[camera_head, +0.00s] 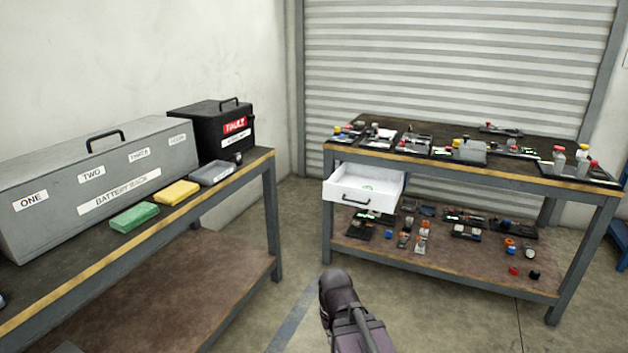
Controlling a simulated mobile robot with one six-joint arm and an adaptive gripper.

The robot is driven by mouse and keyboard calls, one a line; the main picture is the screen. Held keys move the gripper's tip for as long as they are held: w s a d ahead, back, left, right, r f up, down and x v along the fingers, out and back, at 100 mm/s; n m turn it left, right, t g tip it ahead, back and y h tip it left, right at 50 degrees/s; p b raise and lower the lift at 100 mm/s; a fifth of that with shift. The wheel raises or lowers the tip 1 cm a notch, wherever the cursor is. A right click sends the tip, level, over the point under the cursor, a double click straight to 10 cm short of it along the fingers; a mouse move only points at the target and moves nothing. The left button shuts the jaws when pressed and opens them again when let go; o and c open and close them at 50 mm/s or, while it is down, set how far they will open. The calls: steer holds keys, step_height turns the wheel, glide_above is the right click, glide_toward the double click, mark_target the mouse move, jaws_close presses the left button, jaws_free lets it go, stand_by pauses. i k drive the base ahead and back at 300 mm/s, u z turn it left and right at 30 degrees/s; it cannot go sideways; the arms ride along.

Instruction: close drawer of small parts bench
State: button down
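The small parts bench (450,175) stands at the right, in front of the roller shutter. Its white drawer (352,197) is pulled out at the bench's left end, under the top, with a dark handle on its front. A small green and white item shows inside it. Part of my dark arm (342,305) shows at the bottom centre, on the near side of the drawer and apart from it in the picture. My gripper's fingers cannot be made out, so its state is unclear.
A second bench (262,165) at the left carries a grey battery rack case (95,180), a black box (212,125) and green, yellow and grey blocks. Small parts cover the parts bench's top and lower shelf. Open floor (290,255) lies between the benches.

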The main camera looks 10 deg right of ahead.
mark_target(344, 186)
steer(key=i, duration=1.1)
steer(key=z, duration=0.05)
